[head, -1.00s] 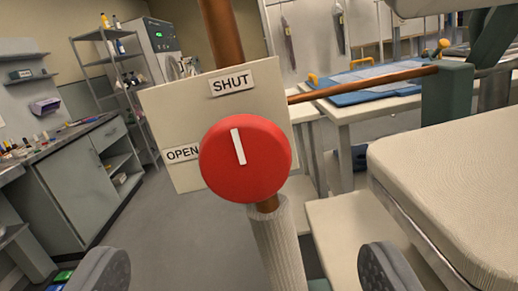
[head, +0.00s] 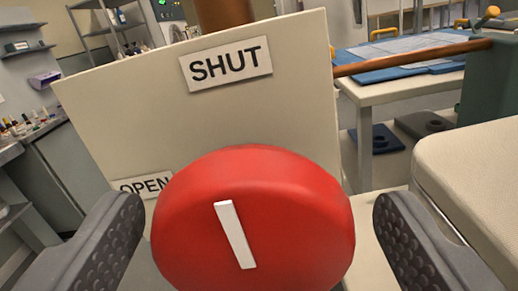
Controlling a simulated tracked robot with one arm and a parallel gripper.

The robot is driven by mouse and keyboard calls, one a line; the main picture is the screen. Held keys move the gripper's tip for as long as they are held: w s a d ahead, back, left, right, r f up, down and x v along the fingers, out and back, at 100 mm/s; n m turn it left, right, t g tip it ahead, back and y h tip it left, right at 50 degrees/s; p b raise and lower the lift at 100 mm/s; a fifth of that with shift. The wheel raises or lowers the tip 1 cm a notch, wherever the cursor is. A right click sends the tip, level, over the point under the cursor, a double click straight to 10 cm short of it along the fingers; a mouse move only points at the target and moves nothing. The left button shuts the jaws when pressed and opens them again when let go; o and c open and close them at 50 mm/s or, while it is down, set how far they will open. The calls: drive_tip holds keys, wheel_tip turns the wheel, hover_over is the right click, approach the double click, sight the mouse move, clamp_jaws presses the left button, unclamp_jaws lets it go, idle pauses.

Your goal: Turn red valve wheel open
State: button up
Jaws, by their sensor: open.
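The red valve wheel (head: 290,215) fills the lower middle of the head view, a round knob with a white pointer bar (head: 236,235) on its face. The bar's upper end tilts slightly left and points roughly toward the SHUT label (head: 226,68). The OPEN label (head: 145,185) is left of the wheel and partly covered by it. Both labels are on a cream plate (head: 200,130) behind the wheel. My gripper (head: 256,240) is open, with one dark padded finger on each side of the wheel. A gap shows between the right finger and the wheel; the left finger is very close, and contact is unclear.
A cream padded surface (head: 475,180) is close on the right. A copper pipe (head: 415,57) runs behind it to a green block (head: 492,85). A table with a blue mat (head: 400,66) stands farther back. Grey cabinets (head: 62,155) are at the left.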

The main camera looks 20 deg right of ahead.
drive_tip(key=shift+x, duration=1.2)
